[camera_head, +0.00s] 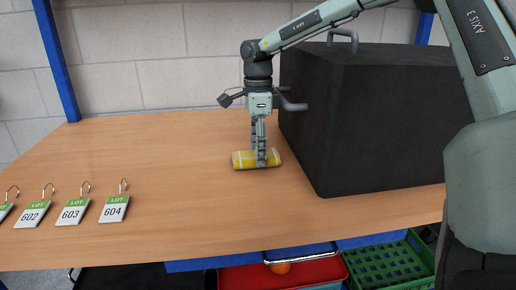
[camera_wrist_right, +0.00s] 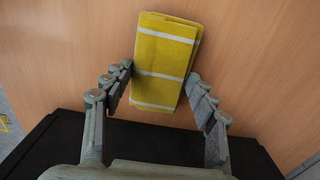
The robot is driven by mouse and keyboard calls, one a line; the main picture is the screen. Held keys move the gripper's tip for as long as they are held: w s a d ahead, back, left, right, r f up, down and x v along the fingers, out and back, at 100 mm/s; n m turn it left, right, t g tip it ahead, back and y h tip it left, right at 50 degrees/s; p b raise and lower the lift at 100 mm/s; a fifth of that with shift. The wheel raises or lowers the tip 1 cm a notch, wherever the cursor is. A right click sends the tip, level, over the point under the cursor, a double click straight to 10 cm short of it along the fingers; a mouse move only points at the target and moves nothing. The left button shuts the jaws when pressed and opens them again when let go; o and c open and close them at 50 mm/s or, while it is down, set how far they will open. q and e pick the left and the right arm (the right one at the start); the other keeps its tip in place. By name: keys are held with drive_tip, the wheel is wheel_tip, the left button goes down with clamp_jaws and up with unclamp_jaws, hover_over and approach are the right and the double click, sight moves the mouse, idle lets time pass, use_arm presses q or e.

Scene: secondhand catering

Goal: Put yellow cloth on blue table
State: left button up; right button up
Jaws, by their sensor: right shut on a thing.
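The yellow cloth (camera_head: 243,160) is a folded bundle with white stripes, lying on or just above the wooden top (camera_head: 150,150) of a table with blue framing. In the right wrist view, the cloth (camera_wrist_right: 165,60) sits between the two fingers. My right gripper (camera_head: 260,160) points straight down and is shut on the cloth, with its fingers on either side. Whether the cloth touches the wood is hard to tell. My left gripper is in neither view.
A large black box (camera_head: 375,120) stands right beside my right gripper. Several lot tags with hooks, such as 604 (camera_head: 115,208), lie at the front left. A red crate (camera_head: 240,278) and a green crate (camera_head: 385,265) are below the table's front edge. The wood's left middle is clear.

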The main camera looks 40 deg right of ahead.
drive_tip(key=shift+f, duration=0.1)
drive_tip(key=o, duration=1.2)
drive_tip(key=shift+r, duration=0.4)
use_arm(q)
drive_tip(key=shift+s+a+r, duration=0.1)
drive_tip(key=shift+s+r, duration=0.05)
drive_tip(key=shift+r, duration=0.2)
use_arm(e)
wheel_tip(320, 180, up, 12)
drive_tip(key=shift+f, duration=0.25)
